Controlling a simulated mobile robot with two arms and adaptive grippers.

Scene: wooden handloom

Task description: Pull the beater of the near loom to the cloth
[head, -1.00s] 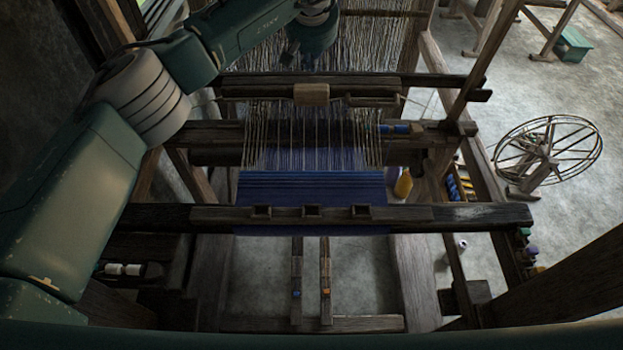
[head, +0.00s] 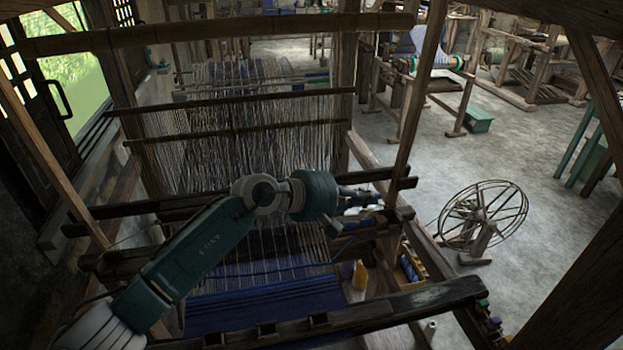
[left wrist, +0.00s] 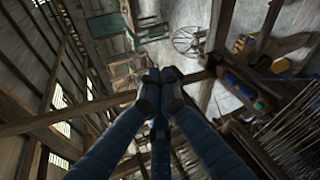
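The near loom's beater (head: 352,243) is a dark wooden crossbar over the warp, its middle hidden behind my left arm. The blue cloth (head: 265,302) lies nearer to me, with pale warp threads between it and the beater. My left gripper (head: 362,193) is above the right part of the beater, by a dark rail; I cannot tell whether it touches anything. In the left wrist view its fingertips (left wrist: 159,75) are together with nothing visible between them. My right gripper is not in view.
A dark front beam (head: 400,303) crosses before the cloth. An upright post (head: 420,90) stands right of my left gripper. A spoked wheel (head: 484,215) stands on the open floor at right. A yellow object (head: 360,275) is beside the cloth.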

